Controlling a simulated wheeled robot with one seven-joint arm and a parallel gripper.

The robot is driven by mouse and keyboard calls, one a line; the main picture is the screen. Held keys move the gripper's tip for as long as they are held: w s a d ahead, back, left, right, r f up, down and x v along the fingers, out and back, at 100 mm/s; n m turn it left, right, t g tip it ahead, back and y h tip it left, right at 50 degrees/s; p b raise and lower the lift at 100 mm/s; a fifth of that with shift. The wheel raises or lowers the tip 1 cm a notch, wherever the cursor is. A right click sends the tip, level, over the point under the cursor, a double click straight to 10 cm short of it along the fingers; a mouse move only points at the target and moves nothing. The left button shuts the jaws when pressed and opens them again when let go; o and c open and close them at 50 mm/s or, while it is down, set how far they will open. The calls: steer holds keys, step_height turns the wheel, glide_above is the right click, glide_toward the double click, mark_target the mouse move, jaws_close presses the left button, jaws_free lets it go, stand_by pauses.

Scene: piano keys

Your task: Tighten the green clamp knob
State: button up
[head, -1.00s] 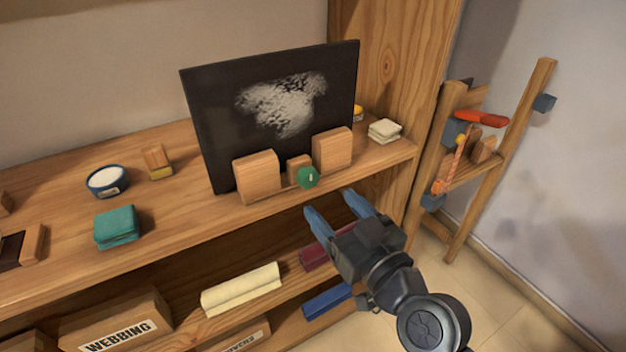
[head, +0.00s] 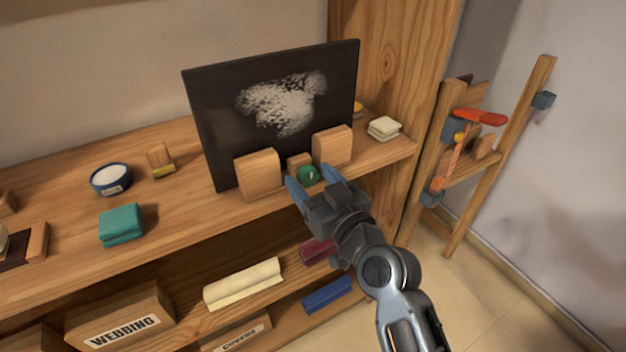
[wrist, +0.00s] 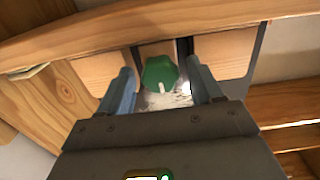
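The green clamp knob (head: 308,175) sits at the front of a small wooden block, between two larger wooden blocks that stand before a dark panel (head: 215,130). In the wrist view the knob (wrist: 160,74) has a white mark and lies between my two blue fingertips. My gripper (head: 312,180) is open, with one finger on each side of the knob. A gap shows between the fingers and the knob in the wrist view, so it is not gripped.
The wooden shelf (head: 180,210) holds a teal cloth (head: 121,225), a white-filled bowl (head: 110,178) and a small brush-like block (head: 160,160) to the left. Pale folded cloths (head: 384,128) lie to the right. A tool rack (head: 470,150) stands at the right wall.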

steer(key=c, duration=0.9)
